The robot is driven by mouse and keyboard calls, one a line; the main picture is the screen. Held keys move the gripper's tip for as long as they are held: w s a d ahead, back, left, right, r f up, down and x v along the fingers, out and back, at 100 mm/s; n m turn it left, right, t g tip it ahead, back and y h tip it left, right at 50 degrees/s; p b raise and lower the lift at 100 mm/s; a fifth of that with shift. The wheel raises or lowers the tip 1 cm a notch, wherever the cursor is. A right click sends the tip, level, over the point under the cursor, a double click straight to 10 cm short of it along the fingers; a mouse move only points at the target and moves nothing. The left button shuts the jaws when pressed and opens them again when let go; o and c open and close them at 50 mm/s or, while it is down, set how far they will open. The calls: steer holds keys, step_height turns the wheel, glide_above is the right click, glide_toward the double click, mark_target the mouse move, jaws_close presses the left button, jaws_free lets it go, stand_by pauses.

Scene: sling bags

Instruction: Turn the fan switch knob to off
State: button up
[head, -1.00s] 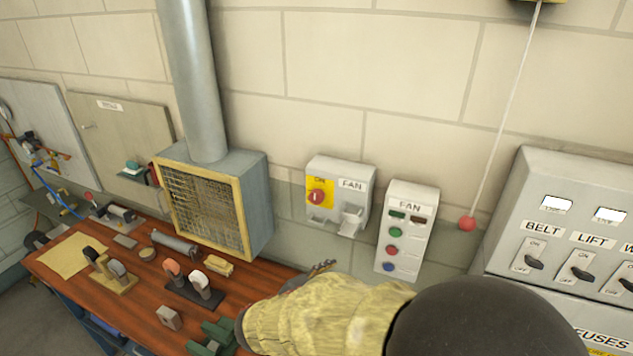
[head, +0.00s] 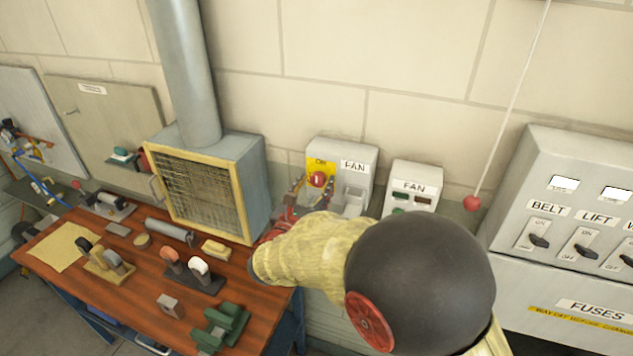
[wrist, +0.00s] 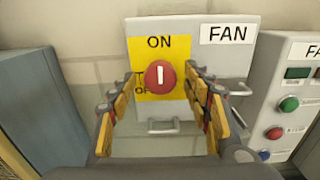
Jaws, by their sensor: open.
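The fan switch box (head: 357,158) is a light grey wall box with a FAN label and a yellow plate. Its red round knob (head: 318,180) has a white mark, which stands upright toward ON in the wrist view, where the knob (wrist: 160,76) sits near the middle. My gripper (wrist: 162,98) is open, with one finger on each side of the knob in that view. Whether the fingers touch it I cannot tell. In the head view my gripper (head: 312,192) is just below and around the knob, partly hidden by my arm.
A second FAN box (head: 413,187) with push buttons stands close on the right. A cord with a red ball (head: 472,203) hangs right of the boxes.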

steer(key=shift+w+d, duration=0.2)
steer(key=shift+w, duration=0.25)
steer(key=c, duration=1.1)
steer(key=shift+c, duration=0.3)
